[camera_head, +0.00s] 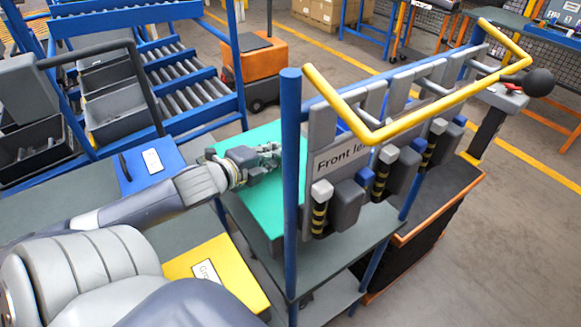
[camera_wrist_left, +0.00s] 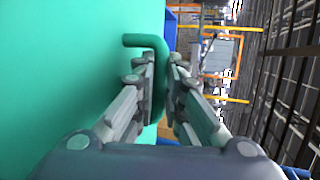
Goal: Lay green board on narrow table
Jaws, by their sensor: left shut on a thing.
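The green board (camera_head: 262,205) lies flat over the narrow table (camera_head: 335,262), which has a dark grey top and blue posts. I cannot tell whether it touches the table top. A blue post hides part of its right side. My left gripper (camera_head: 272,150) reaches over the board's far part from the left. In the left wrist view the gripper (camera_wrist_left: 162,85) is shut on the board's green handle (camera_wrist_left: 148,42), and the board's face (camera_wrist_left: 70,70) fills the left side. My right gripper is not in view.
A blue board (camera_head: 148,166) and a yellow board (camera_head: 222,272) lie on the dark table to the left. A door part marked "Front le…" (camera_head: 340,158) with a yellow rail (camera_head: 440,112) stands at the right. A roller rack (camera_head: 180,75) stands behind, near an orange cart (camera_head: 255,65).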

